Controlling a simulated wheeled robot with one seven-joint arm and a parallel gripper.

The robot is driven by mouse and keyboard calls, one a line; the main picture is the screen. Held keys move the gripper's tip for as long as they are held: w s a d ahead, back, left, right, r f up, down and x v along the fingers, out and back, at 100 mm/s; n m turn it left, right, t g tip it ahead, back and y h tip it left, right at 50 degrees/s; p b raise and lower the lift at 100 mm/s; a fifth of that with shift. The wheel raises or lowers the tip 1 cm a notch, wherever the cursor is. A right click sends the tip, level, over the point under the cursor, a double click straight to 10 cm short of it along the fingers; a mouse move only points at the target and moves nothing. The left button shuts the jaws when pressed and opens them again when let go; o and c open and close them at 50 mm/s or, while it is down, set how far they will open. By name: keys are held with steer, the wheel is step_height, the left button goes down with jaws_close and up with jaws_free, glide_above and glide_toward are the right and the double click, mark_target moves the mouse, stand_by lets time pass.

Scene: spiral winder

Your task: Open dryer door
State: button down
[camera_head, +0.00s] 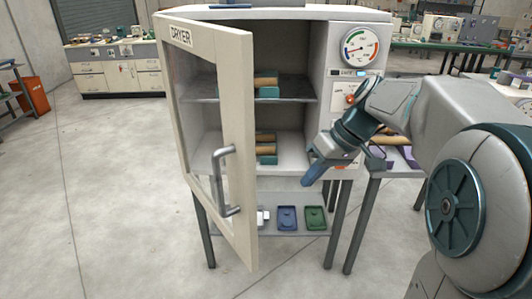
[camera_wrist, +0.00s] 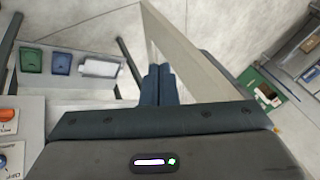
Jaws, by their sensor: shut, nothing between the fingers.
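The dryer (camera_head: 345,110) stands in the middle of the head view, a white cabinet on dark legs. Its door (camera_head: 246,130), marked DRYER, is swung partly open toward the left, with a glass pane and a grey bar handle (camera_head: 218,180). In the wrist view the door (camera_wrist: 185,48) is seen edge-on just past the fingers. My gripper (camera_head: 308,182) is shut and empty, in front of the dryer's opening, right of the door and apart from the handle. Its blue fingers also show in the wrist view (camera_wrist: 159,72); whether they touch the door is unclear.
Inside, shelves hold wooden rolls on teal holders (camera_head: 266,88). On a lower shelf are a blue tray (camera_head: 287,218), a green tray (camera_head: 316,218) and a white object. A side table stands right of the dryer. The floor (camera_head: 110,200) left of the door is clear.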

step_height(320, 180, up, 4)
steer(key=w+n+y+p, duration=0.1)
steer(key=w, duration=0.2)
steer(key=s+a+f+p, duration=0.1)
steer(key=a+f, duration=0.6)
steer(key=a, duration=0.2)
steer(key=shift+s+a+f+n+p, duration=0.2)
steer(key=shift+s+f+n+p, duration=0.1)
steer(key=shift+f+p, duration=0.1)
